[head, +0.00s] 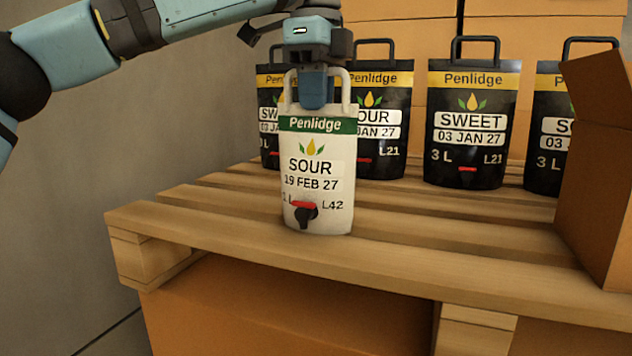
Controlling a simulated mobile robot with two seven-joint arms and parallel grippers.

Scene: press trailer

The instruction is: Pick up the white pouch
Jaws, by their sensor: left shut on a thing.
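The white pouch (318,170) is upright at the front left of the wooden pallet. It has a green Penlidge band, the words SOUR, 19 FEB 27 and L42, and a black tap with a red lever low on its front. My left gripper (314,92) comes from above and is shut on the pouch's white handle. I cannot tell whether the pouch's base touches the slats or hangs just above them. My right gripper is not in view.
Several black pouches stand behind on the pallet (220,225), among them a SWEET one (472,115) and a SOUR one (380,115). An open cardboard box (598,180) stands at the right edge. Larger cartons (400,45) are at the back.

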